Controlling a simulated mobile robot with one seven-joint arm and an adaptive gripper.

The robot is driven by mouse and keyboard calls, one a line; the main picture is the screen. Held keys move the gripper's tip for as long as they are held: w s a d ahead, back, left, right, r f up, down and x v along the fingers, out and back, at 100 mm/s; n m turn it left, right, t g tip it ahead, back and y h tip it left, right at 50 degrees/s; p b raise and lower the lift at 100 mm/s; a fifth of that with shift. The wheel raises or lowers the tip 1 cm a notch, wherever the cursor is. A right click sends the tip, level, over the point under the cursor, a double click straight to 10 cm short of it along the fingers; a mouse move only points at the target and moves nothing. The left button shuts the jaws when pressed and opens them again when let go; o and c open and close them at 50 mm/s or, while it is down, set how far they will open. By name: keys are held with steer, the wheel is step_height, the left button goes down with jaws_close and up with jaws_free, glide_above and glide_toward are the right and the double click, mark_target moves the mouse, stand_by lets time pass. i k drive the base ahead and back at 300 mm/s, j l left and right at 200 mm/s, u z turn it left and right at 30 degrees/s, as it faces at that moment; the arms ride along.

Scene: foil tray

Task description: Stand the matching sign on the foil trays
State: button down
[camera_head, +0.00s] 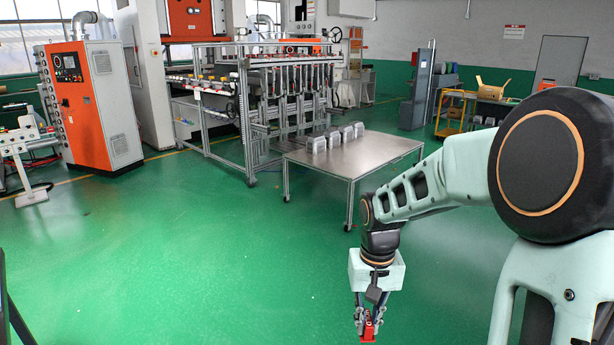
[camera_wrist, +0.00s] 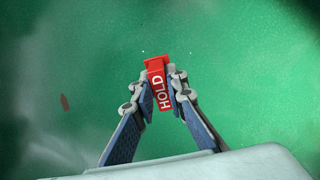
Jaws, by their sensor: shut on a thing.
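My gripper (camera_head: 368,318) is shut on a red sign (camera_head: 369,331) and holds it above the green floor, in front of the table. In the wrist view, the red sign (camera_wrist: 157,82) shows white letters reading HOLD, between the two fingertips of my gripper (camera_wrist: 161,88). Several silvery foil trays (camera_head: 336,137) stand in a row of stacks on the metal table (camera_head: 375,155), well beyond and to the upper left of my gripper. Any sign on the trays is too small to make out.
The table has thin legs on castors, and its near part is bare. A machine frame (camera_head: 262,95) stands behind it on the left. An orange and white cabinet (camera_head: 92,105) stands at the far left. The green floor (camera_head: 200,260) between is clear.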

mark_target(316, 142)
steer(key=i+l+u, duration=0.15)
steer(key=i, duration=0.3)
steer(key=i+l+u, duration=0.1)
steer(key=i, duration=0.35)
steer(key=i+u, duration=0.35)
steer(key=i+l+u, duration=0.15)
steer(key=i+u, duration=0.65)
steer(key=i, duration=0.55)
steer(key=i+j+z, duration=0.1)
steer(key=i+z, duration=0.35)
steer(key=i, duration=0.5)
steer(key=i+z, duration=0.3)
steer(key=i, duration=0.15)
steer(key=i+z, duration=0.3)
steer(key=i, duration=0.15)
steer(key=i+z, duration=0.3)
steer(key=i, duration=0.7)
steer(key=i+z, duration=0.1)
steer(key=i, duration=0.6)
steer(key=i+j+z, duration=0.15)
steer(key=i, duration=0.5)
steer(key=i+j+z, duration=0.1)
steer(key=i, duration=0.6)
